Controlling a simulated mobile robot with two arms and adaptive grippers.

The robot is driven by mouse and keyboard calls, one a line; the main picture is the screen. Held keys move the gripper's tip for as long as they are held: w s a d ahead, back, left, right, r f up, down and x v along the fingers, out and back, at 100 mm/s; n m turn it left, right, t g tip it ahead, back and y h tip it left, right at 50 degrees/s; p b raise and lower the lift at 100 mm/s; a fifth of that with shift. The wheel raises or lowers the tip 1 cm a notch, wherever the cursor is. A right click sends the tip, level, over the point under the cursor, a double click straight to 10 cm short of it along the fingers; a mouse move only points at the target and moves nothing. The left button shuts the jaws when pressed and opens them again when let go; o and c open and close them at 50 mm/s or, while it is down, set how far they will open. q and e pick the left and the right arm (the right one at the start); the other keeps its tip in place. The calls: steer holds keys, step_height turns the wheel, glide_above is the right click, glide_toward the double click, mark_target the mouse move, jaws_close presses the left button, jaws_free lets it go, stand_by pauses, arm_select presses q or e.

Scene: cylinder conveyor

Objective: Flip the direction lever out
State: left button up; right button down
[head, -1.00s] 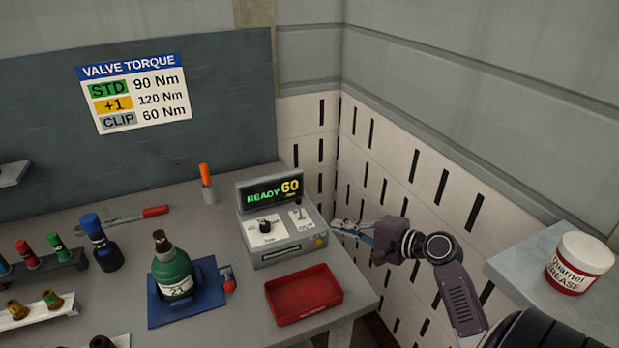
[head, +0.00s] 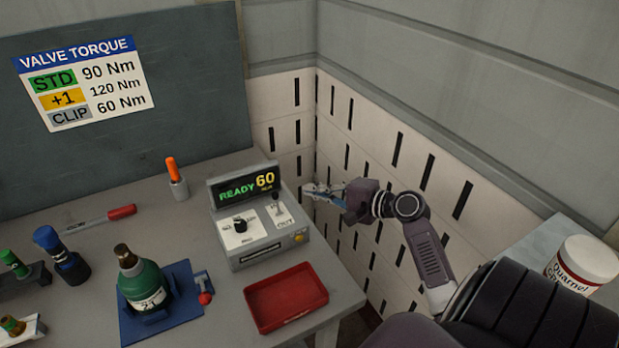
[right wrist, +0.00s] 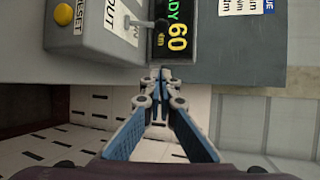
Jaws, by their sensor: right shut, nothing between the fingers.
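The direction lever (head: 277,200) is a small dark-tipped toggle on a white plate marked OUT, on the right of the control box's top. The grey control box (head: 268,249) carries a display (head: 243,188) reading READY 60 and a black knob (head: 239,224). In the right wrist view the lever (right wrist: 160,24) lies sideways beside the OUT label, ahead of my fingertips. My right gripper (head: 308,190) is shut and empty, just right of the box and apart from the lever. It also shows in the right wrist view (right wrist: 160,74). My left gripper is not in view.
A red tray (head: 285,299) sits in front of the box. A green bottle (head: 143,283) stands on a blue base to the left. An orange-handled tool (head: 172,170) stands behind. The slotted wall (head: 380,170) is close to my right arm. A grease tub (head: 583,264) is at far right.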

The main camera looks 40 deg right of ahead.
mark_target(277, 203)
steer(key=p+x, duration=0.2)
steer(key=x, duration=0.5)
steer(key=shift+w+a+r, duration=0.1)
steer(key=shift+w, duration=0.2)
steer(key=shift+s+a+r+p, duration=0.1)
steer(key=shift+s+a+p, duration=0.2)
steer(key=shift+a+p, duration=0.3)
steer(key=shift+s+a+r+p, duration=0.1)
steer(key=shift+s+a+p, duration=0.2)
steer(key=shift+a+p, duration=0.3)
steer(key=shift+s+a+r, duration=0.15)
steer(key=shift+s+a, duration=0.25)
steer(key=shift+a, duration=0.1)
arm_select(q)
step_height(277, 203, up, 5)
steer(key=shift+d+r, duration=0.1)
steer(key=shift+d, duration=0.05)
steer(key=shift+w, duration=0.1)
arm_select(e)
steer(key=shift+w, duration=0.1)
